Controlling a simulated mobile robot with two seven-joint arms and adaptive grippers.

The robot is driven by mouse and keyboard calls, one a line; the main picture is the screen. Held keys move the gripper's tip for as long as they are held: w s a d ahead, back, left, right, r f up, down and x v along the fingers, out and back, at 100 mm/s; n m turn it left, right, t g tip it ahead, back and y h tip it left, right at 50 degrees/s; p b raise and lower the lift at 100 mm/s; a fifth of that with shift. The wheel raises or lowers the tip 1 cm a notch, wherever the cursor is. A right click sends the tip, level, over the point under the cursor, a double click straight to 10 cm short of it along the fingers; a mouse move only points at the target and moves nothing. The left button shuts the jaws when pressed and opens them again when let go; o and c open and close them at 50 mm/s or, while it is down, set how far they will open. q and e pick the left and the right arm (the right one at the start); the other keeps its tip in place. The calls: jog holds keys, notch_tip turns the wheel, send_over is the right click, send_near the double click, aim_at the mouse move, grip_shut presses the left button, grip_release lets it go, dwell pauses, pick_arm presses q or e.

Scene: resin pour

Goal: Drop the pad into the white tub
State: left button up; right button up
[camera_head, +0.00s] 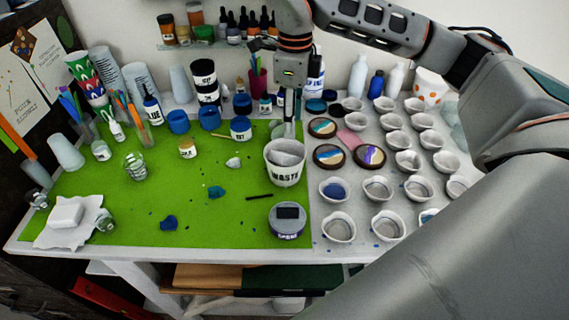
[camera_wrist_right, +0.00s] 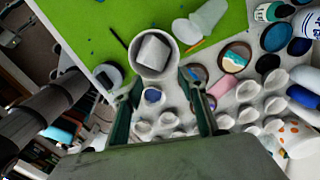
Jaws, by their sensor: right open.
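The white tub (camera_head: 284,177), marked "WASTE", stands at the right edge of the green mat; the right wrist view also shows it (camera_wrist_right: 152,74). A pale, block-like piece (camera_wrist_right: 152,50) that looks like the pad lies inside it, tilted; it shows in the head view as a pale shape (camera_head: 288,158) below the rim. My right gripper (camera_head: 289,128) points down just above and behind the tub. In the right wrist view its two fingers (camera_wrist_right: 162,98) are apart with nothing held between them. My left gripper is not in view.
Rows of small cups (camera_head: 377,188) fill the table right of the tub, with round coasters (camera_head: 329,156) and a pink piece (camera_head: 350,139) near. A dark-topped jar (camera_head: 287,222) stands in front. A white block (camera_head: 66,215) lies on crumpled paper at left.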

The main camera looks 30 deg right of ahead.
notch_tip(320, 180, up, 8)
jog(key=shift+r, duration=0.2)
dwell(0.6)
